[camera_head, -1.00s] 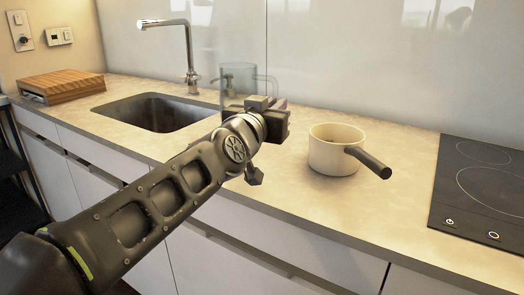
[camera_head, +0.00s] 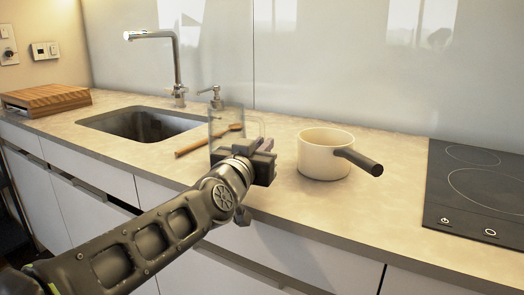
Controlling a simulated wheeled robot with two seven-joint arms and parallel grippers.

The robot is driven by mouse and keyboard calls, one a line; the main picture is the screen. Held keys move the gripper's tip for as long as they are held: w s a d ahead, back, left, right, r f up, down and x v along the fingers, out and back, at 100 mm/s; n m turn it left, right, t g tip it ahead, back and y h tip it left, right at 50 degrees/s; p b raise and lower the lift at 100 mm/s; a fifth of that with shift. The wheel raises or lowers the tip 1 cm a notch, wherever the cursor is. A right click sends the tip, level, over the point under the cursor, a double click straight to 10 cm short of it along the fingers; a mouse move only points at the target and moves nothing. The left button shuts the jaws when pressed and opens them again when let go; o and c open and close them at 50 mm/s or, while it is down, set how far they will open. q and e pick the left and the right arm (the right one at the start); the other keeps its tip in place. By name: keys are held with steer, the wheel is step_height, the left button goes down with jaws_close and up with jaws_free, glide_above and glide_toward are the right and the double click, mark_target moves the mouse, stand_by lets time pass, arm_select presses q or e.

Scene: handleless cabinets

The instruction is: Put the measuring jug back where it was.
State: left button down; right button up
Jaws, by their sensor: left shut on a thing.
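The measuring jug (camera_head: 225,122) is clear and see-through, with a clear handle on its right side. It is near the counter's middle, between the sink and the saucepan. My left gripper (camera_head: 256,158) is shut on the jug at its near right side and hides its lower part. I cannot tell whether the jug's base touches the counter. My right gripper is not in view.
A wooden spoon (camera_head: 190,146) lies behind the jug. A cream saucepan (camera_head: 322,158) stands to the right, its dark handle pointing right. The sink (camera_head: 142,125), tap (camera_head: 177,65) and soap dispenser (camera_head: 216,98) are left. A hob (camera_head: 470,195) is far right.

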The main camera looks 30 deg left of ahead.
arm_select(q)
steer(key=shift+r, duration=0.2)
steer(key=shift+f, duration=0.15)
steer(key=c, duration=1.9)
jaws_free()
steer(key=shift+f, duration=0.1)
steer(key=shift+c, duration=0.2)
steer(key=o, duration=0.4)
steer(key=shift+o, duration=0.2)
steer(key=shift+r, duration=0.2)
steer(key=p+v, duration=0.1)
steer(key=v, duration=1)
steer(key=shift+s, duration=0.15)
steer(key=shift+s+d, duration=0.1)
steer(key=shift+s, duration=0.3)
